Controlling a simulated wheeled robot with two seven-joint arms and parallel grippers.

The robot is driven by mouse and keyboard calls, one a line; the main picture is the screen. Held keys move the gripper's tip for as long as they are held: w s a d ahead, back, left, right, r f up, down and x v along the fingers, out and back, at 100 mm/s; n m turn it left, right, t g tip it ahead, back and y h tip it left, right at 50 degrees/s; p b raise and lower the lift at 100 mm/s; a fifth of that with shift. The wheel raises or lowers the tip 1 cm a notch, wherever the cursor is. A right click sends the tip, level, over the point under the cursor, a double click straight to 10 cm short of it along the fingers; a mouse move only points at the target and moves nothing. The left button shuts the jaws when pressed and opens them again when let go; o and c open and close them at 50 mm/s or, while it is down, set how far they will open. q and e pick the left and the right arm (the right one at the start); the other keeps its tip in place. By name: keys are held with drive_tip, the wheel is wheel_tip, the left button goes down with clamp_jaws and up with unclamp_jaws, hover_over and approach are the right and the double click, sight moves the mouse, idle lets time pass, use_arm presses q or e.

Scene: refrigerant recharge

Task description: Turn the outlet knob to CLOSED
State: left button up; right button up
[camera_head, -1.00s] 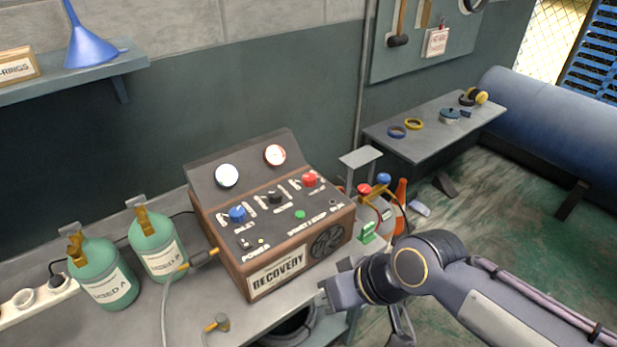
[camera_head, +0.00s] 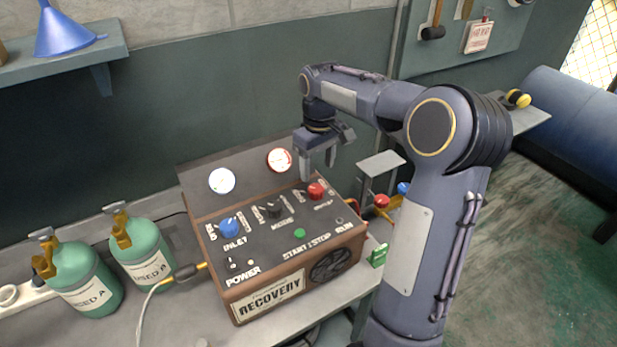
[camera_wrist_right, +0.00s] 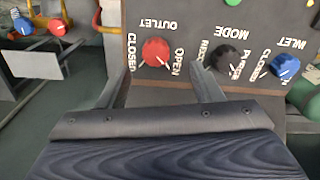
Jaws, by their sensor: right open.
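The red outlet knob (camera_head: 317,191) sits at the upper right of the recovery machine's sloped panel (camera_head: 262,240). In the right wrist view the red knob (camera_wrist_right: 156,52) lies between the labels CLOSED and OPEN, with its white mark toward the OPEN side. My right gripper (camera_head: 319,178) is open and empty, pointing down just above and behind the knob. In the right wrist view its two fingers (camera_wrist_right: 163,85) straddle the line to the knob, apart from it. My left gripper is not in view.
The black mode knob (camera_head: 274,209) and blue inlet knob (camera_head: 230,227) stand left of the outlet knob. Two gauges (camera_head: 222,181) are on the upright back panel. Green cylinders (camera_head: 142,250) stand left of the machine.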

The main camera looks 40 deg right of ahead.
sight(316, 188)
drive_tip(key=shift+w+d+f, duration=0.35)
drive_tip(key=shift+w+f, duration=0.05)
drive_tip(key=shift+w, duration=0.1)
drive_tip(key=shift+f, duration=0.2)
drive_tip(key=shift+a+f+p, duration=0.1)
drive_tip(key=shift+f+p, duration=0.35)
drive_tip(key=shift+f, duration=3.1)
drive_tip(key=c, duration=1)
